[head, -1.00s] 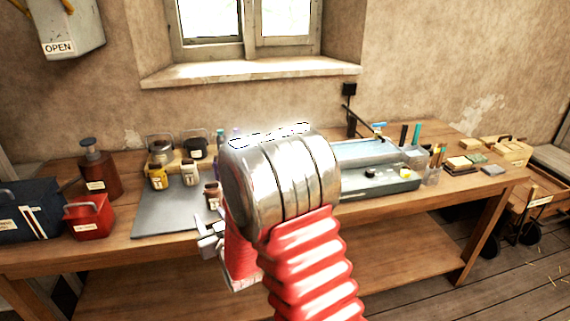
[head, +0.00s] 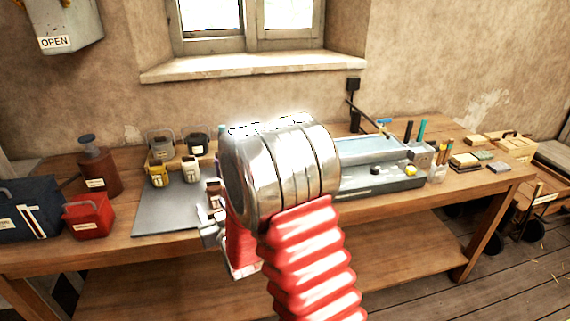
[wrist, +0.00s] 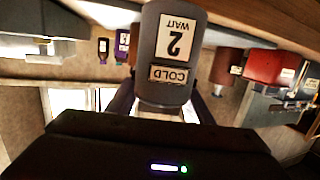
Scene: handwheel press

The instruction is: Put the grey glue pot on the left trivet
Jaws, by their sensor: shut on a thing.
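In the wrist view, which is upside down, a grey pot (wrist: 168,72) with cream labels reading "2 WAIT" and "COLD" sits between my gripper's fingers (wrist: 165,112). My gripper is shut on it. In the head view my own wrist and red sleeve hide the fingers and the held pot. A grey pot with a wire handle (head: 160,142) and a dark one (head: 198,143) stand at the back of the bench. I cannot make out the left trivet clearly in either view.
A yellow jar (head: 157,174) and a cream jar (head: 190,168) stand by a grey mat (head: 165,213). A red box (head: 89,215), a blue box (head: 28,208) and a brown bottle (head: 98,170) are at left. A blue-grey tray (head: 375,182) lies right of my arm.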

